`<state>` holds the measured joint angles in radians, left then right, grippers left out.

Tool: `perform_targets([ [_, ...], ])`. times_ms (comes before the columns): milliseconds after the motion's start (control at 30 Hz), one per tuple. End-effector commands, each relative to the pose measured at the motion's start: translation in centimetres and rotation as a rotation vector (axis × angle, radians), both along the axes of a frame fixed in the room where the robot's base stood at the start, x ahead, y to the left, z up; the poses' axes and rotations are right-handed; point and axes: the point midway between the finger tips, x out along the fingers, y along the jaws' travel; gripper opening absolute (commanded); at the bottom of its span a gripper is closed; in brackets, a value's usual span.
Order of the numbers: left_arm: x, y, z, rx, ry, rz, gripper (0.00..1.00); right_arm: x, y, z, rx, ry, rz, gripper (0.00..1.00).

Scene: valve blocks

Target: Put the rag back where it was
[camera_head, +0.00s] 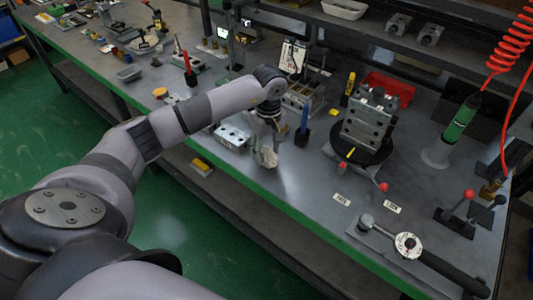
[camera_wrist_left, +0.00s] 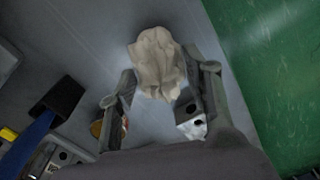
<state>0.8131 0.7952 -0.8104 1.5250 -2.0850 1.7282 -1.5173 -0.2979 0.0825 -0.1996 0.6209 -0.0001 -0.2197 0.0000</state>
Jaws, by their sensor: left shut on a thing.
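The rag (camera_head: 266,156) is a crumpled off-white cloth near the front edge of the workbench. In the left wrist view the rag (camera_wrist_left: 157,64) lies between and ahead of the two fingers. My left gripper (camera_head: 267,135) points down from above and is shut on the rag; its fingers (camera_wrist_left: 163,88) show on both sides of the cloth. I cannot tell whether the rag touches the bench top. My right gripper is not in view.
A metal block (camera_head: 232,137) stands left of the rag, and a blue-handled tool (camera_head: 303,125) stands right of it. A valve block (camera_head: 367,120) sits on a round black stand. A torque wrench (camera_head: 420,254) lies at the front right. Bare bench (camera_head: 300,180) lies right of the rag.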

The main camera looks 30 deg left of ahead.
Motion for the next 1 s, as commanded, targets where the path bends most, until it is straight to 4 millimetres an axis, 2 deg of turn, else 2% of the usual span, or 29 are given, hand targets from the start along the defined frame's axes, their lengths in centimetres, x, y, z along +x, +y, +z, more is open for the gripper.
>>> perform_targets([
  [133,-0.1,-0.1,-2.2,-0.001,0.004,0.001,0.23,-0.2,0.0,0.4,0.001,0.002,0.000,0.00],
  [467,0.0,0.0,-2.7,0.000,0.001,0.001,0.23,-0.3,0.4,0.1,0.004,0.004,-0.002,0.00],
  [500,0.0,0.0,-2.6,0.000,0.001,0.001,0.48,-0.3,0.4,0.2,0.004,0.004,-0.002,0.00],
  [767,0.0,0.0,-2.5,0.000,0.001,0.001,0.65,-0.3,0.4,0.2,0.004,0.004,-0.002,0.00],
  [1000,0.0,0.0,-2.5,0.000,0.001,0.001,0.65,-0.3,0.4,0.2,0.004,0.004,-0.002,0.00],
])
